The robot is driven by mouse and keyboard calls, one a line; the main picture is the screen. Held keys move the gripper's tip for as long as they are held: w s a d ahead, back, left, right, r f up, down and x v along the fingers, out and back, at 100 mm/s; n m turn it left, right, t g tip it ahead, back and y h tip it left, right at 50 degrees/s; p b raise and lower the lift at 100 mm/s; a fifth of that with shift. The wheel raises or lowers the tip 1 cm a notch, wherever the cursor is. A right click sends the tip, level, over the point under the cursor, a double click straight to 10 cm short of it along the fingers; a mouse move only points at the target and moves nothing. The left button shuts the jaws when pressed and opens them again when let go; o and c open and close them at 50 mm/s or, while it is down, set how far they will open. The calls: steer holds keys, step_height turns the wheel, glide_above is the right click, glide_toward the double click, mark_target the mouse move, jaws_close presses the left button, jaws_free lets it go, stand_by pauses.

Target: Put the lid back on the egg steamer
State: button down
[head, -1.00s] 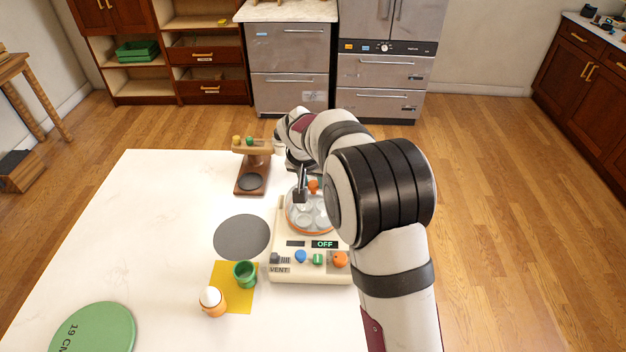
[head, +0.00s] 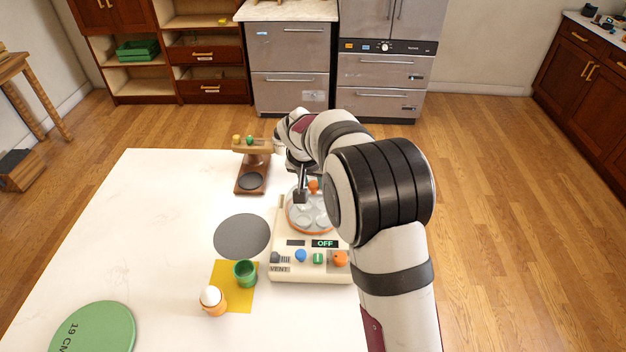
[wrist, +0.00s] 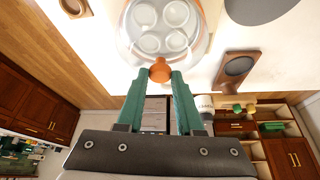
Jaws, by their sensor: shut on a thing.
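The egg steamer (head: 307,264) is a cream appliance near the table's right edge, with an OFF display and coloured knobs. A clear lid (wrist: 192,48) with an orange knob (wrist: 159,67) is over its round cooking area; several round egg cups show through it. My gripper (wrist: 160,77) has green fingers and is shut on the orange knob. In the head view my gripper (head: 302,193) is at the back of the cooking area, partly hidden by my arm. I cannot tell whether the lid's rim touches the steamer all round.
A dark grey round mat (head: 241,236) lies left of the steamer. A yellow mat (head: 222,275) holds a green cup (head: 245,273) and an egg in an orange cup (head: 213,301). A wooden stand (head: 253,181) is behind; a green disc (head: 95,330) is front left.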

stand_by(0.3)
jaws_free()
stand_by(0.4)
steer(key=shift+r, duration=3.5)
jaws_close()
